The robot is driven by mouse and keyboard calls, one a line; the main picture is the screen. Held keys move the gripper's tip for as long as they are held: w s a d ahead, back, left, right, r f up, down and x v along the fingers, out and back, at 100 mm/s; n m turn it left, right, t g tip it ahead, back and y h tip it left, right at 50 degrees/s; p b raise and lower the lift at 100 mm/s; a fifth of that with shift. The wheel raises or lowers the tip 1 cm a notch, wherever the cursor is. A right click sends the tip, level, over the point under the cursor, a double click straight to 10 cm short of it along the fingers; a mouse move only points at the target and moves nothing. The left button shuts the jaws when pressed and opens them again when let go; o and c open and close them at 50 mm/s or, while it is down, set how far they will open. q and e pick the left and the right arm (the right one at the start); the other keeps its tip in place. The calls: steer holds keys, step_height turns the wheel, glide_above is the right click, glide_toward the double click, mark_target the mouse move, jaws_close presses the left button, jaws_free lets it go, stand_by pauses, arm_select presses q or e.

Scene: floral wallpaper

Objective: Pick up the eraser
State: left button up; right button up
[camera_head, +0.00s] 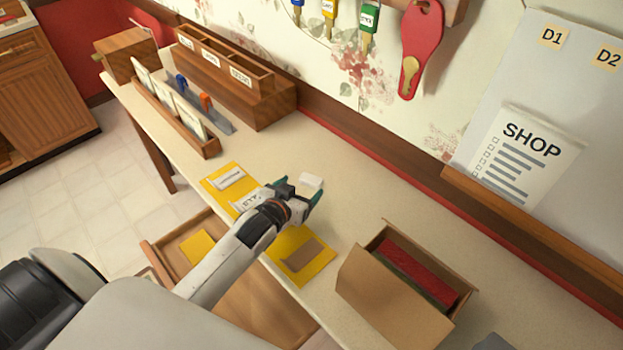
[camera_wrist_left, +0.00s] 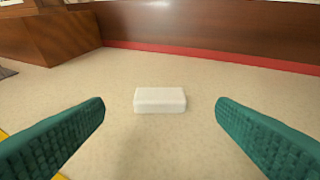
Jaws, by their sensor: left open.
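The eraser (camera_head: 311,181) is a small white block lying flat on the cream tabletop. In the left wrist view the eraser (camera_wrist_left: 160,100) lies centred ahead, between the lines of the two fingers. My left gripper (camera_head: 303,193) is open and empty, with green-teal ridged finger pads. In the left wrist view the pads (camera_wrist_left: 160,108) stand wide apart on either side of the eraser, not touching it. My right gripper does not show in either view.
A yellow mat (camera_head: 222,175) lies under my left arm. An open cardboard box (camera_head: 388,301) holding red and green items stands to the right. A wooden organizer (camera_head: 236,85) stands at the back left. An open drawer (camera_head: 241,301) juts out in front. The table beyond the eraser is clear.

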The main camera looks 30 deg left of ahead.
mark_target(310, 180)
arm_select(q)
steer(key=shift+w+f, duration=0.15)
steer(key=shift+w, duration=0.15)
steer(key=x, duration=0.4)
steer(key=shift+w+f, duration=0.25)
steer(key=shift+w, duration=0.05)
steer(key=shift+c, duration=0.8)
steer(key=c, duration=0.9)
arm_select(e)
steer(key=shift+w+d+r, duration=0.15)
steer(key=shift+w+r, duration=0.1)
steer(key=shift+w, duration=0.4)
